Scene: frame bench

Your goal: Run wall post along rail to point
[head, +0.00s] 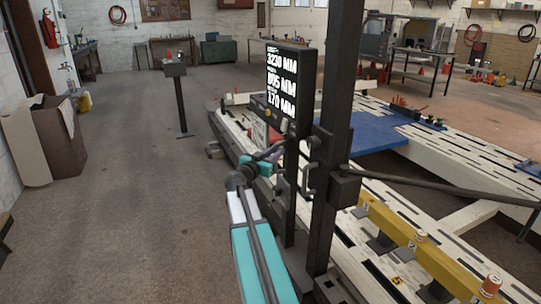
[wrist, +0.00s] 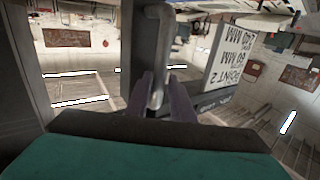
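The wall post (head: 335,130) is a tall dark upright column at the near left side of the white frame bench. In the head view my gripper (head: 277,158) is beside the post, below the display. The rail under the post is mostly hidden, and I cannot make out the target point.
The white slotted bench (head: 400,215) fills the right, with a yellow beam (head: 420,245) and a blue plate (head: 375,132). A dark bar (head: 440,186) reaches right from the post. A pedestal (head: 181,95) and a brown box (head: 60,140) stand left; the floor between is clear.

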